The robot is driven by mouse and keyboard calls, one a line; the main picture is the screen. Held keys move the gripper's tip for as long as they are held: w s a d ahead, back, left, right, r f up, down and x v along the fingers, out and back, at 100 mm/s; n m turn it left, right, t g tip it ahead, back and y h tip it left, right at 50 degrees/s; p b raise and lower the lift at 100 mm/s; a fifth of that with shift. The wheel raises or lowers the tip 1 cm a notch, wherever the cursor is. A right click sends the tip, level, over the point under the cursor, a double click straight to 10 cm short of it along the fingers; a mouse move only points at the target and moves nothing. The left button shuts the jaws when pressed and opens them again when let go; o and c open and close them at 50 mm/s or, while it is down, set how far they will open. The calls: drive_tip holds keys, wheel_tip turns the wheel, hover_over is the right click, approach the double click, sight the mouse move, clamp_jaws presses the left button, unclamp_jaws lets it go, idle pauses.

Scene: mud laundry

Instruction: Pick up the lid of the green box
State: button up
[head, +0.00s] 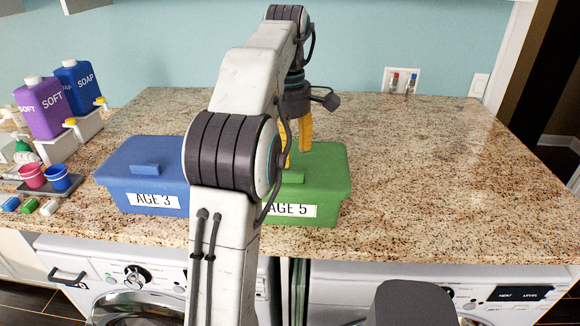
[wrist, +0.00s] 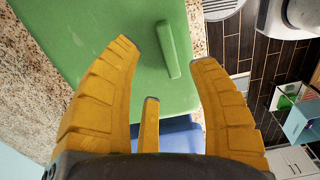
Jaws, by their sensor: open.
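The green box (head: 332,205) labelled "AGE 5" stands on the granite counter, partly hidden behind my arm. Its green lid (head: 325,160) is on the box, with a bar handle (head: 292,177) on top. In the wrist view the lid (wrist: 85,30) fills the upper left and its handle (wrist: 168,48) lies just beyond and between the fingertips. My gripper (head: 297,160) is open and empty, pointing down over the lid. Its yellow fingers also show in the wrist view (wrist: 162,55), spread on both sides of the handle. I cannot tell the exact height above the lid.
A blue box (head: 130,190) labelled "AGE 3" stands close left of the green box. Soap bottles (head: 45,105), red and blue cups (head: 57,178) and small blocks (head: 28,206) are at the far left. The counter's right side (head: 440,170) is clear. Washing machines stand below the front edge.

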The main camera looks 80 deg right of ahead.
sight(288, 171)
drive_tip(key=shift+s+a+f+b, duration=0.1)
drive_tip(key=shift+a+f+b, duration=0.15)
drive_tip(key=shift+f, duration=0.55)
drive_tip(key=shift+a+f+b, duration=0.1)
drive_tip(key=shift+f+b, duration=0.1)
drive_tip(key=shift+f, duration=1.7)
drive_tip(key=shift+c, duration=0.2)
clamp_jaws()
